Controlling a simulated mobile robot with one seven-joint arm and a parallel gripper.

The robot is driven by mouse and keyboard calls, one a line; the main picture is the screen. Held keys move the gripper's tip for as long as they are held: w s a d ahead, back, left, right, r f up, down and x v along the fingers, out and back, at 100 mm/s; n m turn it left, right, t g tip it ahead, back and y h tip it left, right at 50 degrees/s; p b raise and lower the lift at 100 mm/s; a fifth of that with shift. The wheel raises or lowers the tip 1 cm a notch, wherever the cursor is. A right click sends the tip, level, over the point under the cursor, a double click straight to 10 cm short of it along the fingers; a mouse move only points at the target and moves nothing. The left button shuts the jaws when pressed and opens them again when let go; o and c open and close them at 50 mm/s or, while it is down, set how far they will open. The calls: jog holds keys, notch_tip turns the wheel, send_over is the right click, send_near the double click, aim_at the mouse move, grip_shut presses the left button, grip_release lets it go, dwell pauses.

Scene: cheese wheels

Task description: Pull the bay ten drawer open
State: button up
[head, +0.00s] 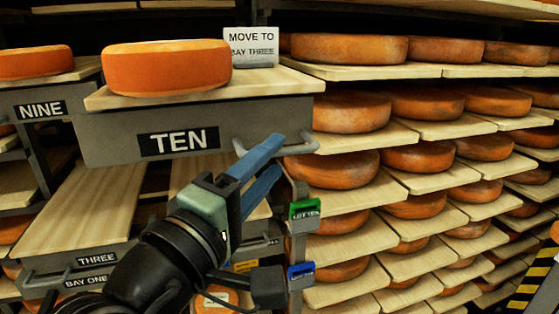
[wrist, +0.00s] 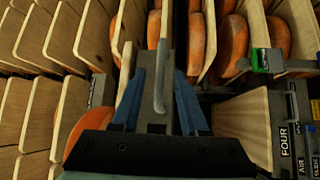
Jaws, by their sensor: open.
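The bay ten drawer has a grey front with a black TEN label (head: 178,141), topped by a pale wooden board (head: 270,82). An orange cheese wheel (head: 166,67) sits on the board. The drawer's grey bar handle (head: 308,147) is at the right of its front, partly hidden by my gripper. My gripper (head: 279,154) has blue fingers, spread apart at the handle. In the wrist view, the handle (wrist: 160,78) lies between the two open fingers (wrist: 160,88). I cannot tell whether either finger touches it.
A MOVE TO BAY THREE sign (head: 251,48) stands behind the wheel. The NINE drawer (head: 42,110) is at left, the THREE drawer (head: 97,259) below. A post with a green tag (head: 304,209) and blue tag (head: 301,271) stands close right of my gripper. Cheese shelves (head: 410,134) fill the right.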

jog(key=b+v, duration=0.3)
jog(key=v, duration=0.6)
jog(key=shift+s, duration=0.25)
notch_tip(320, 180, up, 6)
jog(key=w+d+m+t+y+b, duration=0.2)
jog(key=w+d+m+t+y, duration=0.1)
jog(key=m+t+y, duration=0.2)
jog(key=s+d+r+m+t+y+b, duration=0.1)
jog(key=s+d+r+m+t+y, duration=0.2)
jog(key=s+r+m+t+y, duration=0.1)
notch_tip(320, 180, up, 2)
jog(key=shift+s+d+r+m+t, duration=0.2)
jog(key=shift+s+m+t, duration=0.3)
jog(key=shift+s+m, duration=0.45)
